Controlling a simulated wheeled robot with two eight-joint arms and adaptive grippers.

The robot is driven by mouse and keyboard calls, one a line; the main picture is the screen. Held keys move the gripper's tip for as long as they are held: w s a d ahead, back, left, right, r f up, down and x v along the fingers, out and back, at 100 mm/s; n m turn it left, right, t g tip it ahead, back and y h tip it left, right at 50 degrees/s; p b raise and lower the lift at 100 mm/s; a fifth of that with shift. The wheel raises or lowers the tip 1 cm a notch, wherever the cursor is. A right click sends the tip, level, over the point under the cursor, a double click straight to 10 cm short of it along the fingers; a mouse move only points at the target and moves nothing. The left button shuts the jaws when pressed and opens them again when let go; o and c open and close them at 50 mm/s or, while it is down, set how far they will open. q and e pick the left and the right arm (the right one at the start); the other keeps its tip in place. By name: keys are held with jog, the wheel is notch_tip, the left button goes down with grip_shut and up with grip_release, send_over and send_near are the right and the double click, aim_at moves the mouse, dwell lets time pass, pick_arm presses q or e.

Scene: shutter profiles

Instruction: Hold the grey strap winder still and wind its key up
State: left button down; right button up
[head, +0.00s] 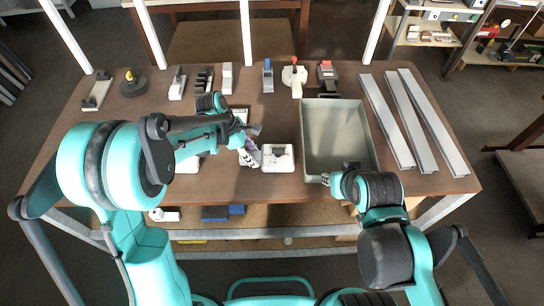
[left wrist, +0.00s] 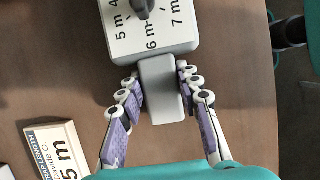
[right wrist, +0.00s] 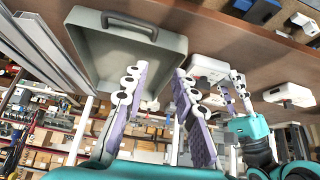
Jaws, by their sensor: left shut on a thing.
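The grey strap winder (left wrist: 180,38) lies on the bench with a marked dial face reading 5 m, 6 m and 7 m in the left wrist view. Its dark key (left wrist: 143,8) stands at the middle of the dial, cut by the frame's top edge. My left gripper (left wrist: 161,83) is shut on the winder's grey handle (left wrist: 161,100), one finger on each side. In the head view, my left gripper (head: 250,155) is just left of the winder (head: 278,163).
A grey-green crate (head: 307,140) stands right of the winder. Long metal profiles (head: 412,125) lie at the bench's right. Several small tools stand along the back edge, including a red-topped one (head: 294,76). A card marked 5 m (left wrist: 62,150) lies near my left gripper.

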jog(key=w+a+r+n+g+y, duration=0.2)
jog(key=w+a+r+n+g, duration=0.15)
jog(key=w+a+n, duration=0.45)
jog(key=n+g+y, duration=0.1)
jog(key=n+g, duration=0.2)
jog(key=n, duration=0.6)
send_over(278, 149)
jog(key=f, duration=0.3)
jog(key=shift+d+f, duration=0.2)
jog(key=shift+f, duration=0.1)
jog(key=shift+w+a+f+g, duration=0.1)
jog(key=shift+a+f+g, duration=0.15)
jog(key=shift+f, duration=0.1)
jog(key=shift+d+f, duration=0.1)
jog(key=shift+f, duration=3.65)
grip_shut()
jog(key=n, duration=0.3)
jog(key=n+g, duration=0.1)
jog(key=n, duration=0.2)
jog(key=shift+g, duration=0.3)
